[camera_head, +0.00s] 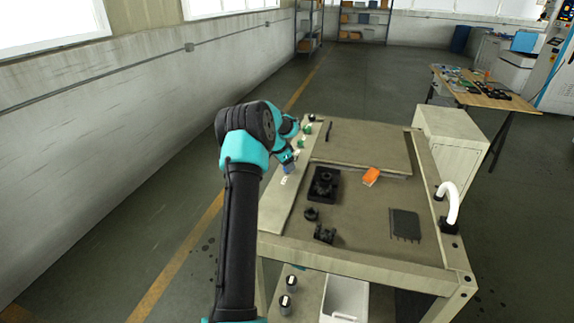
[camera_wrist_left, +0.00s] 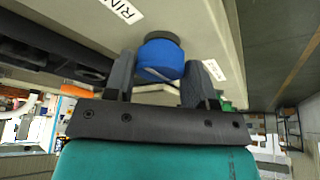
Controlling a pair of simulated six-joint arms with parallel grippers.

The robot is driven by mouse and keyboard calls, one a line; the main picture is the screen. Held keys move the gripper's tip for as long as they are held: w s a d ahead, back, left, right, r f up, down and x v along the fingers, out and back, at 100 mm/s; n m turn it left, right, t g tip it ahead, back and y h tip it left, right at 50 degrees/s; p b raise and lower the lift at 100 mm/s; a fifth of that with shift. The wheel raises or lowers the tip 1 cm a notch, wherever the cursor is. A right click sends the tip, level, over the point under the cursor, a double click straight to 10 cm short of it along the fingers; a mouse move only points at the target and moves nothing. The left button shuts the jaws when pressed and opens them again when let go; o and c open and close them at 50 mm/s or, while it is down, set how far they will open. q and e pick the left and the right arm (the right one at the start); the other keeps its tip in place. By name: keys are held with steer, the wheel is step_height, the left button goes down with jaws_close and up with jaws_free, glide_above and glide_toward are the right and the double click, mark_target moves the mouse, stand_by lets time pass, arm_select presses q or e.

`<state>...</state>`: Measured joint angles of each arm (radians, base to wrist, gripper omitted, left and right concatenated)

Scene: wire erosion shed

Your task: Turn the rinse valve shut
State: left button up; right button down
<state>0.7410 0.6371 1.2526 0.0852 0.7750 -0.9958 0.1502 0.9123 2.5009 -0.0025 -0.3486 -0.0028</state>
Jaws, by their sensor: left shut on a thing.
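The rinse valve is a round blue knob (camera_wrist_left: 160,62) with a dark collar on the bench's pale side strip. A white label (camera_wrist_left: 122,10) beside it shows the letters "RIN". My left gripper (camera_wrist_left: 159,84) has one finger on each side of the knob and is shut on it. In the head view my left gripper (camera_head: 289,160) is at the left strip of the bench, over the small blue knob (camera_head: 287,168), which is partly hidden. The knob's turn angle cannot be told. My right gripper is in neither view.
Green knobs (camera_head: 307,130) sit farther along the same strip. A white bin (camera_head: 345,298) stands below.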

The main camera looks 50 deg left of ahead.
arm_select(q)
steer(key=o, duration=0.9)
steer(key=shift+r, duration=0.1)
steer(key=v, duration=1.7)
steer(key=shift+r, duration=0.1)
